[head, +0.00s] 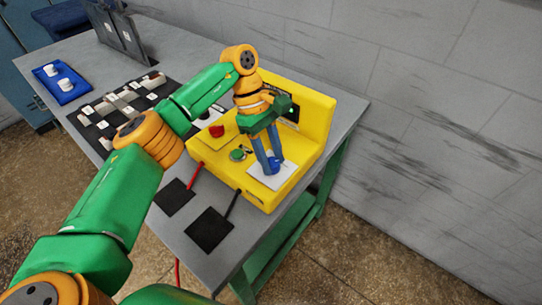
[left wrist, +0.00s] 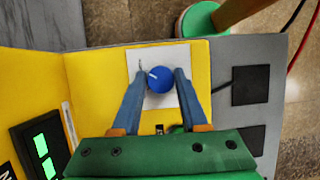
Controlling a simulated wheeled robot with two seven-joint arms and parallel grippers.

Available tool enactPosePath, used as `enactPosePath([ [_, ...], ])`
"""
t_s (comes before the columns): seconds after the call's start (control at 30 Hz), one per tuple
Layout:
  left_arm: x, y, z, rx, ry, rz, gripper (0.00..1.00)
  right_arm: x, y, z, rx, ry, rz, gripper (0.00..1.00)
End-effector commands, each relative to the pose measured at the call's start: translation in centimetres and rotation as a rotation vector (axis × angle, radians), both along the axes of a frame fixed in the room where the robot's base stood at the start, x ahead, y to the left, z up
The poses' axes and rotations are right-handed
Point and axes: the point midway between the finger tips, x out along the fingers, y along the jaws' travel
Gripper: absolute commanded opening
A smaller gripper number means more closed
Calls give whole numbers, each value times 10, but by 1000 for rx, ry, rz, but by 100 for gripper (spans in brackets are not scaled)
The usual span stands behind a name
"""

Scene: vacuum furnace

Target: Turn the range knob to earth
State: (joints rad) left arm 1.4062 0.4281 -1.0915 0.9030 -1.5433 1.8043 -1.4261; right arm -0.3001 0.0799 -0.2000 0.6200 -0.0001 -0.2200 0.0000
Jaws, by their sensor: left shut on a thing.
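The range knob is a round blue knob (left wrist: 159,79) on a white plate (left wrist: 182,54) fixed to the yellow instrument (left wrist: 94,98). A short white pointer mark on the knob points toward the upper left in the left wrist view. My left gripper (left wrist: 159,82) has one blue finger on each side of the knob and is shut on it. In the head view the left gripper (head: 271,165) reaches down to the knob at the instrument's front right corner, and its fingers partly hide the knob. Labels around the knob are too small to read. My right gripper is not in view.
The yellow instrument (head: 316,108) stands on a grey table (head: 205,241). It carries a red button (head: 217,131), a green button (head: 237,155) and a display (left wrist: 42,150). Black pads (head: 209,230) with leads lie in front. A blue tray (head: 61,90) is far left.

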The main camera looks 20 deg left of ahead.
Motion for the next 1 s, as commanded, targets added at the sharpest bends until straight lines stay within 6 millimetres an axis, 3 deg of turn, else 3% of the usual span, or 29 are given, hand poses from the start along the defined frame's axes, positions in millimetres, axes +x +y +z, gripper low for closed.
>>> enactPosePath([
  [0.57,0,0,0,1,2,-32,0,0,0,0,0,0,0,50],
  [0.6,0,0,-1,1,2,-32,46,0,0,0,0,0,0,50],
  [0.7,0,0,-1,1,2,-32,73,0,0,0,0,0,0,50],
  [1.0,0,0,0,1,0,-31,74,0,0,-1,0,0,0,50],
])
